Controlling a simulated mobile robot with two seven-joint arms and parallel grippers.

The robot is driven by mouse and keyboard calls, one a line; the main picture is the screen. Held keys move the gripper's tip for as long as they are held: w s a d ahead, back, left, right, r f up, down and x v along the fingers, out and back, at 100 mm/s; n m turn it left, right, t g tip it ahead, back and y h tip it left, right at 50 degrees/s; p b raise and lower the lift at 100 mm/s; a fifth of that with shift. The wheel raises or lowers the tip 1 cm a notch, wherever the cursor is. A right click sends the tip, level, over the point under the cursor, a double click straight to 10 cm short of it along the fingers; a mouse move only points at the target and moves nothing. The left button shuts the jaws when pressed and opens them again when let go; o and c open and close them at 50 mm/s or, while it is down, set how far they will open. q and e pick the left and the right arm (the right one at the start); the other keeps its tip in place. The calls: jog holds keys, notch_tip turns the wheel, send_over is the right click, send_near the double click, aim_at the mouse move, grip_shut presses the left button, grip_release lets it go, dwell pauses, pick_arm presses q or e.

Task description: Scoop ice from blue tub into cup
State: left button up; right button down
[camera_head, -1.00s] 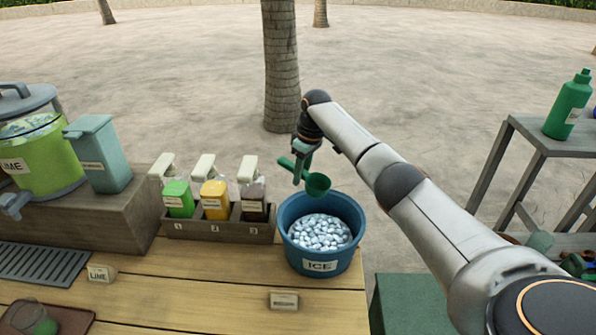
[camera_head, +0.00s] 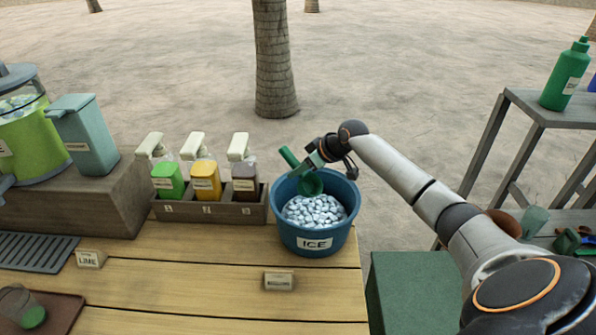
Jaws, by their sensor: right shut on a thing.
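The blue tub (camera_head: 316,238), labelled ICE, stands at the right end of the wooden counter and holds many pale ice pieces (camera_head: 314,211). My right gripper (camera_head: 314,160) is shut on a green scoop (camera_head: 311,184) above the tub's back rim. The scoop's bowl hangs inside the tub at the back of the ice; I cannot tell whether it touches the ice. Its handle points up and to the left. My left gripper is not in view.
A rack (camera_head: 212,212) of green, yellow and dark bottles stands just left of the tub. A small sign (camera_head: 278,281) stands in front of it. A green box (camera_head: 410,295) and a grey shelf (camera_head: 570,110) are at the right. The counter's front middle is clear.

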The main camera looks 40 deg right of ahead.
aim_at(317, 190)
notch_tip(317, 190, down, 10)
jog(key=b, duration=0.9)
jog(key=p+v, duration=0.3)
jog(key=v, duration=0.2)
jog(key=p+v, duration=0.2)
jog(key=shift+s+f+p, duration=0.1)
jog(key=shift+s+p, duration=0.25)
jog(key=shift+s, duration=0.1)
jog(key=shift+g, duration=0.5)
jog(key=r+p, duration=0.7)
jog(key=p, duration=0.1)
jog(key=shift+w+r, duration=0.25)
jog(key=shift+w, duration=0.1)
jog(key=shift+w+a+f, duration=0.1)
jog(key=shift+w+f, duration=0.05)
jog(key=shift+w, duration=0.05)
jog(key=shift+w+r+g+h, duration=0.1)
jog(key=shift+r+g+h, duration=0.1)
jog(key=shift+g+h, duration=0.2)
jog(key=g, duration=0.1)
jog(key=w+r+g, duration=0.1)
jog(key=r+g, duration=0.1)
jog(key=shift+w+a+r+h, duration=0.2)
jog(key=shift+a+h, duration=0.1)
jog(key=shift+h, duration=0.1)
jog(key=shift+w+a+r+g+h, duration=0.1)
jog(key=shift+w+r+g+h, duration=0.35)
jog(key=shift+r+g, duration=0.4)
